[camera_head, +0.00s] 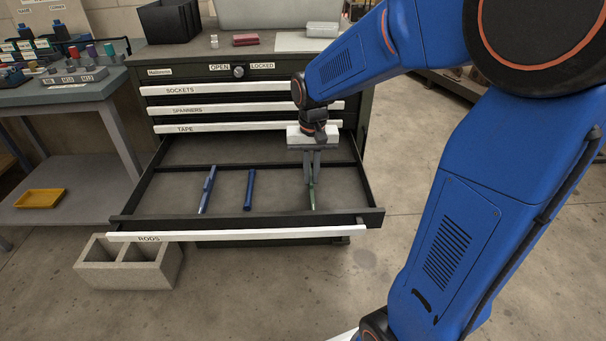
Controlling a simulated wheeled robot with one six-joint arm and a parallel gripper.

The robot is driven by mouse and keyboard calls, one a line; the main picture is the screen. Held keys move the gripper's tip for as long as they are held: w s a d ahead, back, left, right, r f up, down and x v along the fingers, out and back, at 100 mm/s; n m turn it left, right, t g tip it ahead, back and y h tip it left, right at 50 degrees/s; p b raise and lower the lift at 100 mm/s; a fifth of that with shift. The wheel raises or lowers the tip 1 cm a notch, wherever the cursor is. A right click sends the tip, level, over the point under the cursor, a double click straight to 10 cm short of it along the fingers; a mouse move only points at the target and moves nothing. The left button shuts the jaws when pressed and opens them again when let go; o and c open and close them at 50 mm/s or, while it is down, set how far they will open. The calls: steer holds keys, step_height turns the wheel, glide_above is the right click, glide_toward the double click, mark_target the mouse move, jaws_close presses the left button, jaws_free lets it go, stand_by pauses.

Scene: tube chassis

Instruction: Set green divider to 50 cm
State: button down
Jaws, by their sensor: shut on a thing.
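My gripper (312,180) reaches down into the open bottom drawer (245,220), whose white front strip reads RODS. Its fingers are shut on a thin green piece (312,198) on the right side of the drawer. The green piece looks narrow and runs front to back; its upper part is hidden by the fingers. I cannot tell whether it touches the drawer floor. No centimetre scale can be made out in this view.
Two blue rods (249,190) (207,188) lie left of my gripper in the drawer. Closed drawers marked SOCKETS, SPANNERS and TAPE (240,128) are above. A concrete block (130,262) stands at front left. A workbench (75,92) with a yellow tray (40,198) is left. Floor at right is partly clear.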

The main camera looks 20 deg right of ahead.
steer(key=shift+d, duration=0.1)
steer(key=c, duration=1.8)
jaws_free()
steer(key=shift+s+d, duration=0.1)
steer(key=shift+c, duration=0.2)
steer(key=shift+r, duration=0.1)
step_height(320, 180, up, 17)
steer(key=shift+r, duration=0.1)
steer(key=s+f+n+t, duration=0.1)
steer(key=s+f, duration=0.2)
steer(key=s, duration=0.4)
steer(key=s+d+f+n+t, duration=0.1)
steer(key=s+f+t, duration=0.1)
steer(key=s, duration=0.6)
steer(key=s+d+f+n+t, duration=0.1)
steer(key=s+f, duration=0.4)
steer(key=s, duration=0.2)
steer(key=shift+s+n+t, duration=0.2)
steer(key=shift+n+t, duration=0.1)
steer(key=shift+t, duration=0.1)
